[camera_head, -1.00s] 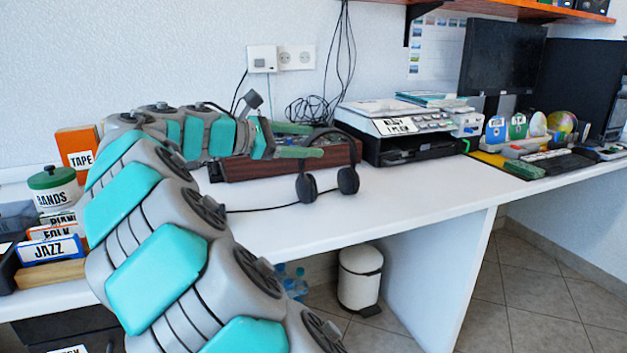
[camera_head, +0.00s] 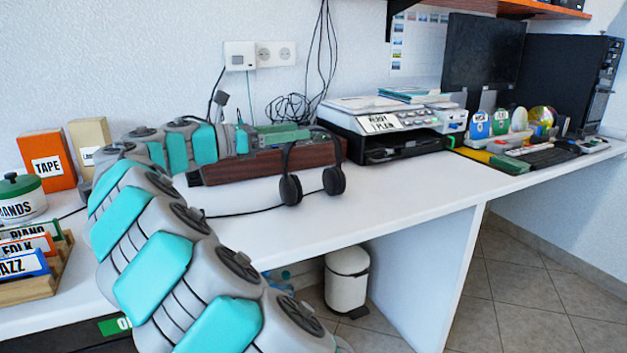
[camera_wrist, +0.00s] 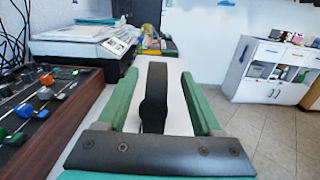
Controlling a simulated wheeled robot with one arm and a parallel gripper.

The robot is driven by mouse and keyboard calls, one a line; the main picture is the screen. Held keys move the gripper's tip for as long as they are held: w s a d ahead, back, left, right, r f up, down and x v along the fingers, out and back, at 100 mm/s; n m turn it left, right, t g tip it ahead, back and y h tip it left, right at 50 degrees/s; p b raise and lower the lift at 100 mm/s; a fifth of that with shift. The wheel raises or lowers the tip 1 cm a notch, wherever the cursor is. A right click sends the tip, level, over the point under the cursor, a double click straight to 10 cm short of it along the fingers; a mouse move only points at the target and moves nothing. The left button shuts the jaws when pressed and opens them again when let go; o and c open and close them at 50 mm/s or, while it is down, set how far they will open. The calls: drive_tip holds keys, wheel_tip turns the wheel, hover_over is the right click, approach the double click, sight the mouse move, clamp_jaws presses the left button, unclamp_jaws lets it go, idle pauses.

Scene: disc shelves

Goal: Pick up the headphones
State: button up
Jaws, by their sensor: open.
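The black headphones (camera_head: 291,188) stand on the white desk in front of the wooden-sided mixer, ear cups low and headband arched above. A black cable runs left from them. My gripper (camera_head: 285,133) shows in the head view as green fingers by the headband, partly overlapping the mixer behind. In the wrist view my gripper (camera_wrist: 160,76) is open, one green finger on each side of the dark headphones (camera_wrist: 155,95). White gaps show between the headphones and both fingers, so neither finger appears to touch them. The far ear cup is hard to make out there.
The mixer (camera_head: 225,172) is close to my gripper, and its knobs (camera_wrist: 45,80) show at the wrist view's left. A printer (camera_head: 385,125) stands right of it. The desk front (camera_head: 400,190) is clear. Labelled boxes, including an orange one (camera_head: 45,160), stand at left.

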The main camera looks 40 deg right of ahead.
sight(313, 127)
drive_tip(key=shift+w+x, duration=0.2)
drive_tip(key=shift+x, duration=2.55)
clamp_jaws()
